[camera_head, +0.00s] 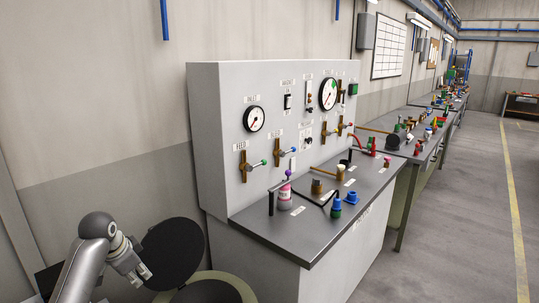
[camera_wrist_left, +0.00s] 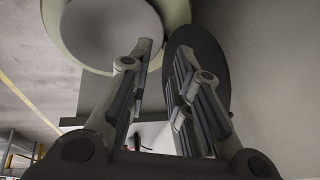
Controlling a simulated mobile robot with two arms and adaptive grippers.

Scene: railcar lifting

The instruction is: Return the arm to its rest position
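My left gripper (camera_head: 138,274) is at the lower left of the head view, in front of a dark round disc (camera_head: 178,250) that stands tilted up near the wall. In the left wrist view the fingers of my left gripper (camera_wrist_left: 163,52) are spread with a gap between them and nothing held. The dark disc (camera_wrist_left: 209,40) shows behind the finger on the right; whether they touch cannot be told. My right gripper is in neither view.
A round container with a pale green rim (camera_head: 240,284) stands beside the disc. A grey test bench (camera_head: 270,223) with gauges, valves and fittings stands to the right. More benches (camera_head: 424,148) line the wall. The floor (camera_head: 465,235) at right is clear.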

